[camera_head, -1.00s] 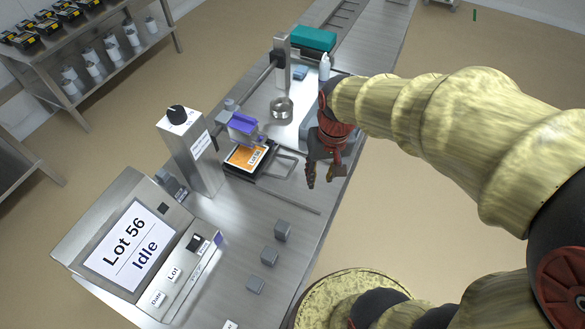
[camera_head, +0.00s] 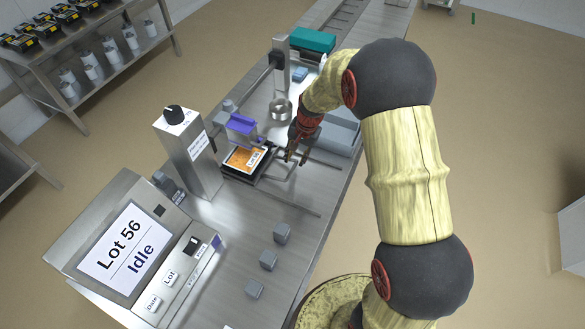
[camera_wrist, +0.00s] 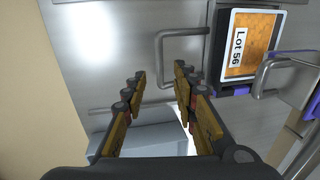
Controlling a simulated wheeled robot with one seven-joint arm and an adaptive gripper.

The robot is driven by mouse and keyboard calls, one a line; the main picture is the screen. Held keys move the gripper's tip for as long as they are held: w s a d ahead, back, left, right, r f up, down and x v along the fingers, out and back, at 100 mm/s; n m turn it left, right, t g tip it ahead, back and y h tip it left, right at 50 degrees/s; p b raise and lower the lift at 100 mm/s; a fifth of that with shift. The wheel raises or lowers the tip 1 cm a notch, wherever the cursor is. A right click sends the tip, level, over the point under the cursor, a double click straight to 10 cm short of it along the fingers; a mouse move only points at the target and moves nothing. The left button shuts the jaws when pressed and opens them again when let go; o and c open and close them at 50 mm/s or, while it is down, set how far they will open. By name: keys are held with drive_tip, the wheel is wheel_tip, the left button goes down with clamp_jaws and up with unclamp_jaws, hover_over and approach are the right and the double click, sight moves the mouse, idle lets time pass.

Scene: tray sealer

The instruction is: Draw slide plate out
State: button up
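A bent metal handle loop (camera_wrist: 182,33) stands out from the tray's side toward my gripper. My gripper (camera_head: 292,156) is low over the bench, just right of the tray, and partly covers the loop in the head view. In the wrist view, my gripper (camera_wrist: 160,72) is open and empty, its fingertips close to the loop's near end. I cannot tell whether they touch it.
A grey post with a black knob (camera_head: 187,152) stands left of the tray. The "Idle" screen console (camera_head: 125,250) is at front left. A metal cup (camera_head: 281,108) and a teal box (camera_head: 313,40) are farther back.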

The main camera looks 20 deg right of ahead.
sight(292, 170)
drive_tip(key=f, duration=0.2)
drive_tip(key=f+b, duration=0.1)
drive_tip(key=f, duration=0.2)
drive_tip(key=w+a+f+b, duration=0.1)
drive_tip(key=f, duration=0.1)
drive_tip(key=shift+f, duration=0.2)
drive_tip(key=shift+c, duration=0.5)
clamp_jaws()
